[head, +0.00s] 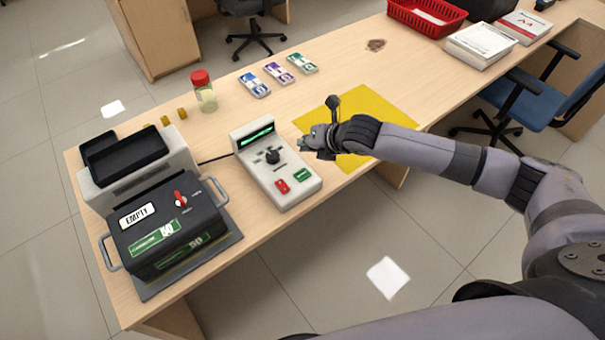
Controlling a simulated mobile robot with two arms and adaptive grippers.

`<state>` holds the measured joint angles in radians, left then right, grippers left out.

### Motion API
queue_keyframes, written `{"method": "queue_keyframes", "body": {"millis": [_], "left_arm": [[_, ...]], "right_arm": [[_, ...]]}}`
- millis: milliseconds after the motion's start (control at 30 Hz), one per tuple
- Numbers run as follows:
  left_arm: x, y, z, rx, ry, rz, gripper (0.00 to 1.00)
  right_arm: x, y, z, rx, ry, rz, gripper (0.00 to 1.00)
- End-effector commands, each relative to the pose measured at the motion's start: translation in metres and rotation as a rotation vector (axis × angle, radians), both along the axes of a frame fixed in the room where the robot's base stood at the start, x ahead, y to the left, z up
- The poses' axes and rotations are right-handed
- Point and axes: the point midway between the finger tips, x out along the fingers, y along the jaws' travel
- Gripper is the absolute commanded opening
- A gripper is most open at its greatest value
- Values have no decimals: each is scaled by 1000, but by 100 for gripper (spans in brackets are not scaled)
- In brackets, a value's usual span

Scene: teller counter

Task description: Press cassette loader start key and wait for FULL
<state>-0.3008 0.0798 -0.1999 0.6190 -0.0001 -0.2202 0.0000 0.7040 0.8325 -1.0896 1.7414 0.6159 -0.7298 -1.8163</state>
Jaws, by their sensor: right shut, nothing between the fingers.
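A white control box (276,166) stands on the wooden counter, with a lit green display (256,137), a black knob (272,157), a red key (283,187) and a green key (302,175). The dark cassette (165,228) with handles sits at the left and its label reads EMPTY (137,215); a red switch (180,199) is on its top. My right gripper (303,143) is shut and empty, just right of the control box and above the yellow mat, apart from the keys. The display text is too small to read. My left gripper is out of view.
A grey machine with black trays (124,158) stands behind the cassette. A red-capped jar (204,92), banknote bundles (278,73), a yellow mat (385,100), a red basket (426,16) and paper stacks (481,44) are on the counter. Its front edge runs close to the control box.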

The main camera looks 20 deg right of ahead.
Motion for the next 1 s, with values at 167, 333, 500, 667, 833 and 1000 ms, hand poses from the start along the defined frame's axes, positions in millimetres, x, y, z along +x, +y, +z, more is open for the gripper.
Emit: {"method": "queue_keyframes", "body": {"millis": [167,333,500,667,833,1000], "left_arm": [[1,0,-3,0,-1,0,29],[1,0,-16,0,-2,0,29],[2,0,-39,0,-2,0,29],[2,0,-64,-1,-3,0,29],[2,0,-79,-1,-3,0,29],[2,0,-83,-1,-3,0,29]], "right_arm": [[0,0,-3,1,0,-1,0],[0,1,-15,1,0,0,0],[0,1,-34,1,-1,-1,0],[0,0,-56,0,0,0,0],[0,0,-74,0,2,-1,0],[0,0,-87,1,1,-1,0]]}}
